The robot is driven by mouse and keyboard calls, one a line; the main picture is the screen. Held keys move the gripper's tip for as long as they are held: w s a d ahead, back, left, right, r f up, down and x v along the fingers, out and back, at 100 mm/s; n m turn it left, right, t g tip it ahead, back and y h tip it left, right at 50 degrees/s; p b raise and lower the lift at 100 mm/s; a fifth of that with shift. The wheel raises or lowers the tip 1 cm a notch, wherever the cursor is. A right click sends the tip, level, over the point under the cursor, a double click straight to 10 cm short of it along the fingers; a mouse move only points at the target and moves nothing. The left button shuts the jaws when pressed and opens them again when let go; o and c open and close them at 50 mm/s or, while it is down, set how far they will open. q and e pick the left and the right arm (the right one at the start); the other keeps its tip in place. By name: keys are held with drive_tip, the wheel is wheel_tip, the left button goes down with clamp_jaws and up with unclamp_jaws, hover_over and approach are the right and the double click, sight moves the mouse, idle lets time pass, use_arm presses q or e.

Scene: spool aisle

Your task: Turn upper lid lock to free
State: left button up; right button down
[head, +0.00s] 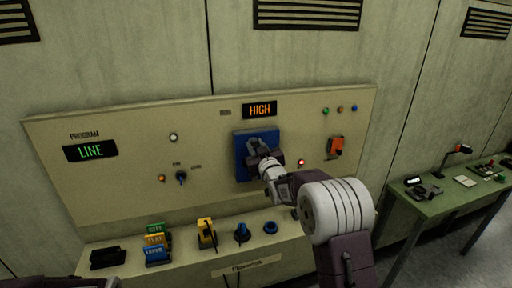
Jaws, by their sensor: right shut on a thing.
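A cream control panel (100,180) stands tilted in front of the wall. A blue square plate (241,165) with a grey handle (262,139) is mounted right of its middle, under the orange HIGH display (260,110). My right gripper (264,158) is at this plate, shut on the grey handle; the fingers and wrist hide part of the contact. I cannot read any lid lock label, nor tell the handle's exact angle. My left gripper is not in view; only a dark part of my arm shows at the bottom left.
A green LINE display (90,151), a small dark knob (181,177) and an orange-red switch (336,146) are on the panel. The ledge below holds coloured blocks (156,242), a yellow item (207,233) and blue pieces (242,233). A green table (440,209) stands at right.

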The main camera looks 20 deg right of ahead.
drive_tip(key=shift+f, duration=0.1)
drive_tip(key=m+b, duration=0.3)
drive_tip(key=shift+f+m, duration=0.1)
drive_tip(key=shift+m, duration=0.2)
drive_tip(key=m+b, duration=0.1)
drive_tip(key=m, duration=0.3)
drive_tip(key=shift+d+m+b, duration=0.1)
drive_tip(key=shift+m+b, duration=0.2)
drive_tip(key=m, duration=0.4)
drive_tip(key=shift+b, duration=0.35)
drive_tip(key=shift+m, duration=2.8)
drive_tip(key=c, duration=1.1)
unclamp_jaws()
